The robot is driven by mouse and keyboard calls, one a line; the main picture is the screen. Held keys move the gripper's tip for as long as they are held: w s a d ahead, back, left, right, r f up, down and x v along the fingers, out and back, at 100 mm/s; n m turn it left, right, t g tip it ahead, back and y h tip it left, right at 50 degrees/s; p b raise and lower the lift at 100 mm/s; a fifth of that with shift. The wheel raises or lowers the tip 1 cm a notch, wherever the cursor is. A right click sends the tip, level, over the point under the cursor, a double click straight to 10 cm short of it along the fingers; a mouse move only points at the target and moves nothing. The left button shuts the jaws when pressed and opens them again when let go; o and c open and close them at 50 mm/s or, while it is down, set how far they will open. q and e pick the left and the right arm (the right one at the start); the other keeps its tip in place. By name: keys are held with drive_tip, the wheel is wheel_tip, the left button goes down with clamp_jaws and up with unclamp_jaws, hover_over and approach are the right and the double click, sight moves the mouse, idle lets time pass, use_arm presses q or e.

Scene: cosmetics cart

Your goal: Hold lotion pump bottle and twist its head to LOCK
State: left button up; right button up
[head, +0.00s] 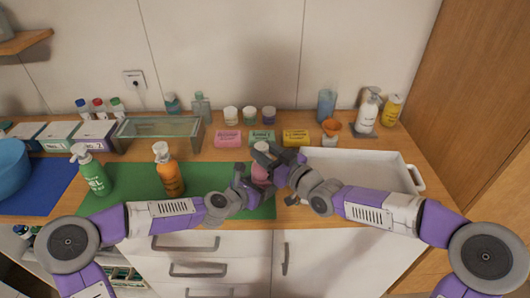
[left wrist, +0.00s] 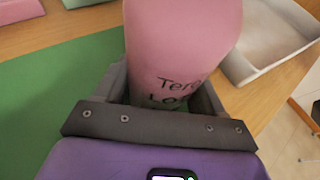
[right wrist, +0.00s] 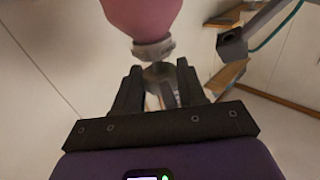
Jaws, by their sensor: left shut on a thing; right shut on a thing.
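The pink lotion pump bottle (head: 260,174) is at the front of the green mat, between my two grippers. My left gripper (head: 249,181) is shut on the bottle's body; the left wrist view shows the pink body (left wrist: 183,40) with dark lettering between the fingers. My right gripper (head: 272,160) is at the top of the bottle. In the right wrist view, the grey collar (right wrist: 153,49) shows below the pink body, and the pump head (right wrist: 160,78) is between the shut fingers. The head's lock position cannot be read.
A green pump bottle (head: 92,172) and an orange one (head: 167,170) stand on the green mat (head: 125,198). A white tray (head: 408,170) lies to the right. Small pink, green and yellow boxes (head: 296,138) stand behind. A glass case (head: 158,131) is at back left.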

drive_tip(key=shift+s+a+n+g+y, duration=0.1)
drive_tip(key=shift+a+n+g+y, duration=0.05)
drive_tip(key=shift+n+g+y, duration=0.55)
drive_tip(key=shift+g+y, duration=0.3)
drive_tip(key=shift+n, duration=0.3)
drive_tip(key=shift+d, duration=0.25)
drive_tip(key=o, duration=0.8)
drive_tip(key=shift+d, duration=0.1)
